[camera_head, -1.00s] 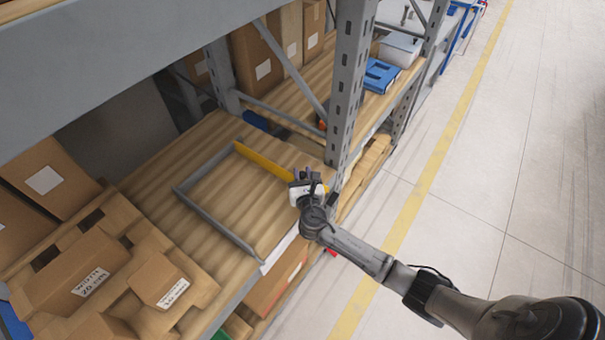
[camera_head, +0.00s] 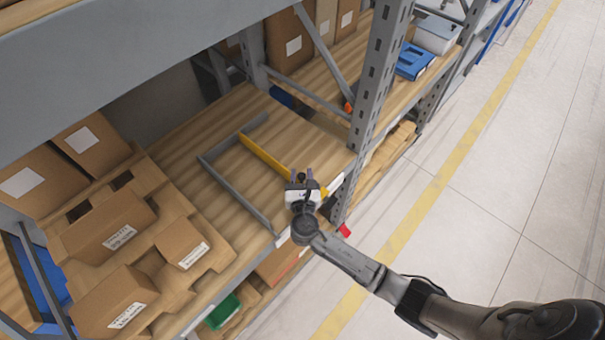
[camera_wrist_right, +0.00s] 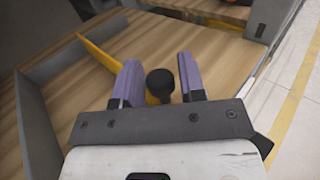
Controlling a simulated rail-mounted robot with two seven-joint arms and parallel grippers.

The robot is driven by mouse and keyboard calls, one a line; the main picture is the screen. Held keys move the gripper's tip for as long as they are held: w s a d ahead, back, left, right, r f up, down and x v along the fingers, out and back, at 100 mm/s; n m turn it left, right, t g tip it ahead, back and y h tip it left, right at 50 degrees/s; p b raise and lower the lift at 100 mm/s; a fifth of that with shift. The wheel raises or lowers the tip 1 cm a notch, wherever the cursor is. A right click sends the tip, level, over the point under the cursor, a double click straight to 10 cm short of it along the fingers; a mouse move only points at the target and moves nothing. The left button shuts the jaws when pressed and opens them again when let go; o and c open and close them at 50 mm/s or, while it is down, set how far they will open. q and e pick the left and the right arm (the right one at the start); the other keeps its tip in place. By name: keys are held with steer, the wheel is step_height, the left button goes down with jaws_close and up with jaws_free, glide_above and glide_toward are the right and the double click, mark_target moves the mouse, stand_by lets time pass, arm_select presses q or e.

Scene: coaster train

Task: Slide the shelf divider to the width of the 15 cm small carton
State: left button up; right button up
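The yellow divider (camera_head: 265,157) stands on the wooden shelf beside a grey L-shaped frame (camera_head: 234,192), with a gap of bare wood between it and the frame's long side. It also shows in the right wrist view (camera_wrist_right: 103,62). My right gripper (camera_head: 303,176) is at the divider's front end. Its purple fingers (camera_wrist_right: 158,62) stand apart on both sides of a black knob (camera_wrist_right: 160,84), with visible gaps. Three labelled cartons sit in a cardboard tray: one upper left (camera_head: 100,222), one small at right (camera_head: 178,238), one in front (camera_head: 108,292). Their labels are too small to read surely. My left gripper is out of view.
A grey upright post (camera_head: 374,95) rises just right of my right gripper. Bare shelf (camera_head: 300,140) lies between the divider and the post. Taller cartons (camera_head: 92,143) stand behind the cardboard tray (camera_head: 215,235). The aisle floor (camera_head: 500,190) is clear.

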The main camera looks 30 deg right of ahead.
steer(key=shift+o, duration=1)
steer(key=shift+s+a, duration=0.3)
steer(key=shift+s, duration=0.15)
steer(key=v, duration=1.2)
steer(key=shift+s+a, duration=0.15)
steer(key=shift+s, duration=0.2)
